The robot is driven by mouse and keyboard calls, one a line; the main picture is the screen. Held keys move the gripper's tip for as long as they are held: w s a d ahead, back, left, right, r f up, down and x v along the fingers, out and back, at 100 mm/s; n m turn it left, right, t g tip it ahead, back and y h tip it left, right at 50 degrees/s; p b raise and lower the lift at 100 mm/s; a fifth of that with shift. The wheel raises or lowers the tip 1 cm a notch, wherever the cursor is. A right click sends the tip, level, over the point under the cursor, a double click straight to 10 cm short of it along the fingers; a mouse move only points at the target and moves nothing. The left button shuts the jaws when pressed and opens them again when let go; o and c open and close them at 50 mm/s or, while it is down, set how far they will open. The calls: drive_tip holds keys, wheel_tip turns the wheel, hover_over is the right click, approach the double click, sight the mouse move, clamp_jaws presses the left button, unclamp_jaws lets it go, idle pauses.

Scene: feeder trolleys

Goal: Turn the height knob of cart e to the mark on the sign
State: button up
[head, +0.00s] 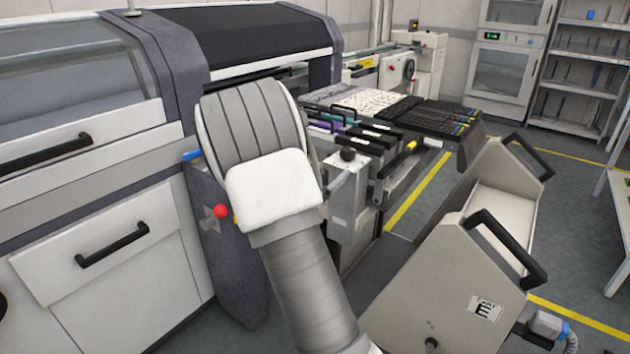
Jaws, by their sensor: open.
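No sign with a readable mark shows. My arm rises from the bottom middle and bends in front of the machine. My gripper is not in view.
A machine with grey covers (255,35) fills the left. A docked feeder trolley (350,215) with a black round knob (347,155) stands behind my arm. A grey and blue fitting (548,325) is at the lower right. Yellow floor lines (418,190) cross the grey floor.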

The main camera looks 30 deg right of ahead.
drive_tip(key=v, duration=0.6)
drive_tip(key=shift+s+a+p, duration=0.2)
drive_tip(key=shift+a+p, duration=0.2)
drive_tip(key=shift+p, duration=0.05)
drive_tip(key=w+a+r+n+t+y, duration=0.3)
drive_tip(key=a+r+y, duration=0.1)
drive_tip(key=a+y, duration=0.5)
drive_tip(key=s+a+r+n+y, duration=0.4)
drive_tip(key=s+a+y, duration=0.25)
drive_tip(key=a, duration=0.35)
drive_tip(key=s+a+n+g, duration=0.3)
drive_tip(key=s+n+g, duration=0.25)
drive_tip(key=s, duration=1.75)
wheel_tip(320, 180, up, 18)
drive_tip(key=p, duration=1.8)
drive_tip(key=shift+s+d+f+g+p, duration=0.25)
drive_tip(key=shift+s+d+g+p, duration=0.1)
drive_tip(key=shift+s, duration=0.15)
